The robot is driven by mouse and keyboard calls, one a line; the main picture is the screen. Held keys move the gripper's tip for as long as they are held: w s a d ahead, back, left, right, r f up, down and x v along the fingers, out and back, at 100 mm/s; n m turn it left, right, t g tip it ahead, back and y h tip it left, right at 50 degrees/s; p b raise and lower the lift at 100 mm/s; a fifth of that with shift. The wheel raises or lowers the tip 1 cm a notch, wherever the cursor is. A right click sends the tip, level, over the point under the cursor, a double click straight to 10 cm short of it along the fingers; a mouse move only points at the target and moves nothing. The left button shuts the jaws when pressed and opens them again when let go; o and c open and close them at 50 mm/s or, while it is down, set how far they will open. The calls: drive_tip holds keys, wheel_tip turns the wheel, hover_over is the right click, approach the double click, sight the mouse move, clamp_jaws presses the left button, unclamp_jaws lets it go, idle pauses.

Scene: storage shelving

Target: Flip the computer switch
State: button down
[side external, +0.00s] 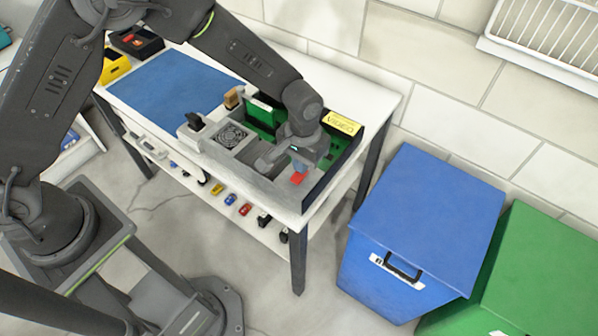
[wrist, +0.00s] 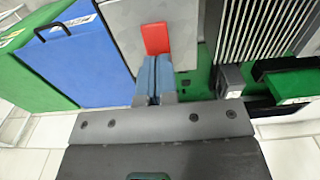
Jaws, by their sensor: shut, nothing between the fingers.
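The computer (side external: 240,165) is an open grey case on the white table, with green boards and a fan inside. Its red switch (side external: 298,178) is at the near right part of the case. The switch also shows in the wrist view (wrist: 155,38), on a grey panel (wrist: 130,22). My gripper (side external: 298,166) is over the case, right by the switch. In the wrist view its two blue-grey fingers (wrist: 156,60) are together, with nothing between them. Their tips overlap the lower edge of the switch in the picture; I cannot tell whether they touch it.
A blue mat (side external: 175,82) lies on the table left of the computer. A yellow label (side external: 341,123) marks the case's back wall. Several small toy cars (side external: 231,199) sit on the lower shelf. A blue bin (side external: 430,215) and a green bin (side external: 535,270) stand on the floor at right.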

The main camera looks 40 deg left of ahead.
drive_tip(key=shift+f, duration=0.45)
drive_tip(key=shift+r, duration=3.55)
drive_tip(key=s+a+r+t, duration=0.1)
drive_tip(key=s+a+r, duration=0.35)
drive_tip(key=r, duration=0.45)
drive_tip(key=s+a+r+t, duration=0.2)
drive_tip(key=s+a+r, duration=0.1)
drive_tip(key=a+r, duration=0.4)
drive_tip(key=s+a+r+t, duration=0.1)
drive_tip(key=s+a+r, duration=0.1)
drive_tip(key=s, duration=0.4)
drive_tip(key=s+a+r+t, duration=0.1)
drive_tip(key=s+a+r, duration=0.2)
drive_tip(key=s, duration=0.4)
drive_tip(key=shift+s+a+t, duration=0.2)
drive_tip(key=shift+a+t, duration=0.1)
drive_tip(key=shift+a, duration=0.3)
